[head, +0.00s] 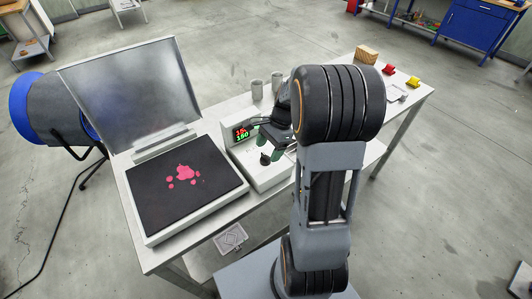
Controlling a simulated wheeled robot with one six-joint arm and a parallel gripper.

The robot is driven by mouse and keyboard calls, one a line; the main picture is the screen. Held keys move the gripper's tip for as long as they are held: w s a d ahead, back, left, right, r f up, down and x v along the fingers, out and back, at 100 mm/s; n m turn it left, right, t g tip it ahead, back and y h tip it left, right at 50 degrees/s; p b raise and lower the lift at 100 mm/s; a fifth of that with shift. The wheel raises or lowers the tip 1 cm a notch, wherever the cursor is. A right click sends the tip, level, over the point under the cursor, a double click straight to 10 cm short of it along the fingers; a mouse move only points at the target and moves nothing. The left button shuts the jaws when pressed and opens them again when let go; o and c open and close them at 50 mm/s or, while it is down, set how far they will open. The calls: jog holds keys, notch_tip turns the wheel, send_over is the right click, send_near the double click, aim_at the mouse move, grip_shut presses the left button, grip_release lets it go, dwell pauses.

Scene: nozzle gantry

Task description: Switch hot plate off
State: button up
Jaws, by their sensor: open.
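A white unit (282,172) stands on the bench in the middle of the head view, with a lit display (242,133) showing red digits above green ones. I take it to be the hot plate. A small black knob (265,158) shows on its near side.
Left of the unit, a white device with a raised lid (130,90) has a black surface (190,203) with pink blotches. Two grey cups (267,85) stand behind. A wooden block (367,54), a red piece (388,69) and a yellow piece (413,81) lie at the bench's far end.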

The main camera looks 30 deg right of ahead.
jog(key=shift+x, duration=1.1)
jog(key=c, duration=0.9)
jog(key=shift+c, duration=0.2)
jog(key=shift+n, duration=0.4)
jog(key=n+g+p, duration=0.1)
jog(key=n, duration=0.1)
jog(key=shift+w+r+n+g, duration=0.1)
jog(key=shift+n+g, duration=0.2)
jog(key=shift+n, duration=0.1)
jog(key=n+g+h, duration=0.1)
jog(key=n, duration=0.2)
jog(key=shift+w+n+p, duration=0.1)
jog(key=shift+n+p, duration=0.25)
jog(key=shift+n, duration=0.05)
jog(key=n+h, duration=0.1)
jog(key=n, duration=0.2)
jog(key=n+g+h, duration=0.1)
jog(key=n, duration=0.2)
jog(key=shift+a+p, duration=0.15)
jog(key=shift+p, duration=0.2)
jog(key=shift+n+h, duration=0.3)
jog(key=shift+n, duration=0.2)
